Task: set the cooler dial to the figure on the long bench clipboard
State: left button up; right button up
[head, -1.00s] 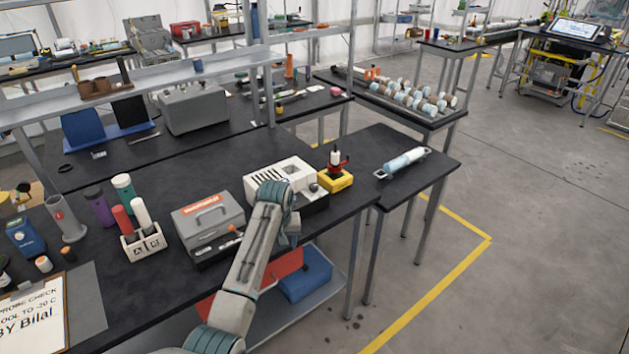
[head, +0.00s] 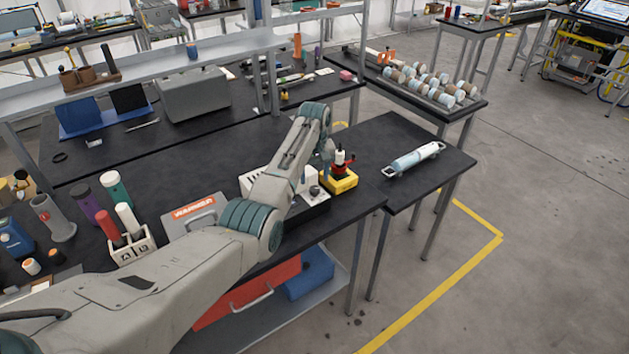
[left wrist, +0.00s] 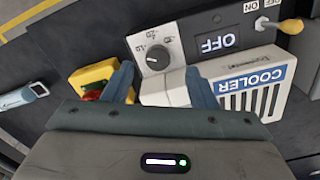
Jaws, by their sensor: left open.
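The white cooler (head: 254,181) stands on the long bench, partly hidden behind my left arm. In the left wrist view, its label reads COOLER (left wrist: 252,79). Its dark round dial (left wrist: 158,58) has a white mark; the figures around it are too small to read surely. Its display (left wrist: 217,43) reads OFF. My left gripper (left wrist: 161,84) is open and empty, its fingers either side of the dial in the picture, apart from it. In the head view, the gripper (head: 325,174) is above the cooler's right end. The clipboard (head: 24,292) is almost wholly hidden by my arm.
A toggle switch (left wrist: 268,23) sits beside the display. The bench at right holds a light-blue cylinder (head: 414,159).

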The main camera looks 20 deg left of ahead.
aim_at(315, 188)
pick_arm(q)
jog(key=f, duration=0.2)
jog(key=w+f, duration=0.1)
jog(key=f, duration=0.1)
jog(key=shift+f, duration=0.3)
jog(key=shift+s+f+p, duration=0.1)
jog(key=shift+p, duration=0.2)
jog(key=shift+s, duration=0.25)
jog(key=shift+w, duration=0.1)
jog(key=shift+c, duration=0.2)
jog(key=shift+w+f, duration=0.1)
jog(key=c, duration=0.9)
